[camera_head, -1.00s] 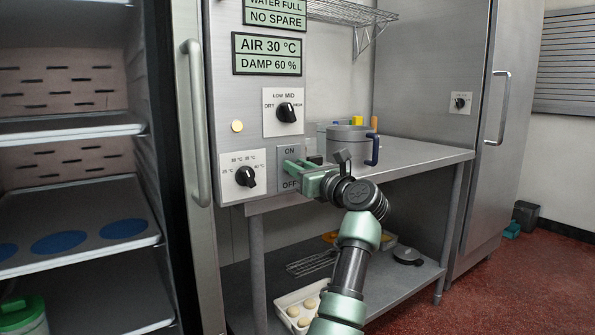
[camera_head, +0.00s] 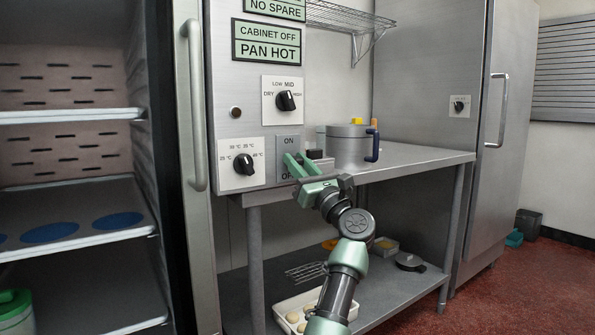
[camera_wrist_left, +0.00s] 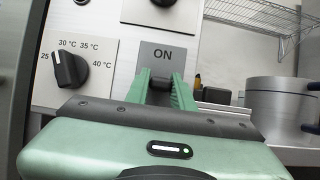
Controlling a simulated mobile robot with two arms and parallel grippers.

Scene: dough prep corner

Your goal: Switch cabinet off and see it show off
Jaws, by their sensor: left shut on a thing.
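The cabinet's switch plate (camera_head: 289,142) is grey, with ON at the top and OFF at the bottom, partly covered by my gripper. My left gripper (camera_head: 295,162) is at the plate's lower half, its green fingers shut on the dark switch lever (camera_wrist_left: 160,84), which shows between the fingertips in the wrist view. The lever is hidden in the head view. The green display (camera_head: 266,42) above reads CABINET OFF, PAN HOT. The round indicator lamp (camera_head: 236,112) is dark. My right gripper is not in view.
Two dials stand close by: a temperature dial (camera_head: 243,164) left of the switch and a humidity dial (camera_head: 286,101) above it. A steel pot (camera_head: 345,147) stands on the steel table (camera_head: 425,155) to the right.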

